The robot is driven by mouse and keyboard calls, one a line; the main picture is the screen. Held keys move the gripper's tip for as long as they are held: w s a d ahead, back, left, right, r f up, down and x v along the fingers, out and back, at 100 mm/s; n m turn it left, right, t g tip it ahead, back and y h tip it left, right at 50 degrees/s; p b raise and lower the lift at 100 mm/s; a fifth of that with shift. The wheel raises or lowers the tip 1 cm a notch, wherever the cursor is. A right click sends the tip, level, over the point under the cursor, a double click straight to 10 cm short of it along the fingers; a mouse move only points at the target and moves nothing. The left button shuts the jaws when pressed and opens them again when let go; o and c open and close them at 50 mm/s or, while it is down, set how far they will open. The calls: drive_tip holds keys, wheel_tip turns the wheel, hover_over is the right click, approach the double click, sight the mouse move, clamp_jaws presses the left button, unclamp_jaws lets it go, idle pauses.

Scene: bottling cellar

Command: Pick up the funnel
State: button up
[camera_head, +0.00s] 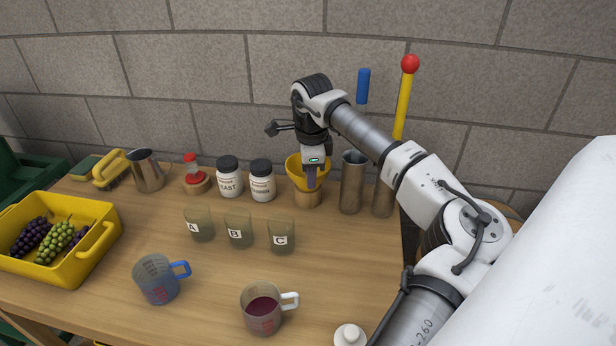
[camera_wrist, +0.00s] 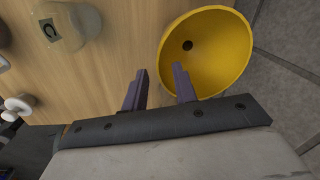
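The yellow funnel (camera_head: 294,173) sits upright in a round wooden holder (camera_head: 303,199) at the back of the table. My gripper (camera_head: 311,184) points down at the funnel and hides part of its bowl in the head view. In the wrist view the funnel (camera_wrist: 225,45) shows its open bowl and dark hole. My gripper (camera_wrist: 160,70) is open there, with one finger outside the rim and the other overlapping the bowl. The rim's near edge lies between the fingers in the picture. I cannot tell whether either finger touches it.
A metal cylinder (camera_head: 352,185) stands close right of the funnel, and a black-lidded white jar (camera_head: 262,184) close left. Cups A, B and C (camera_head: 282,238) stand in front. Two measuring jugs, one blue-handled (camera_head: 157,282), and a yellow grape crate (camera_head: 88,262) are nearer.

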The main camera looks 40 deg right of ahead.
clamp_jaws()
idle(0.5)
wheel_tip(320, 180, up, 20)
drive_tip(key=b, duration=0.2)
idle(0.3)
drive_tip(key=shift+f, duration=0.15)
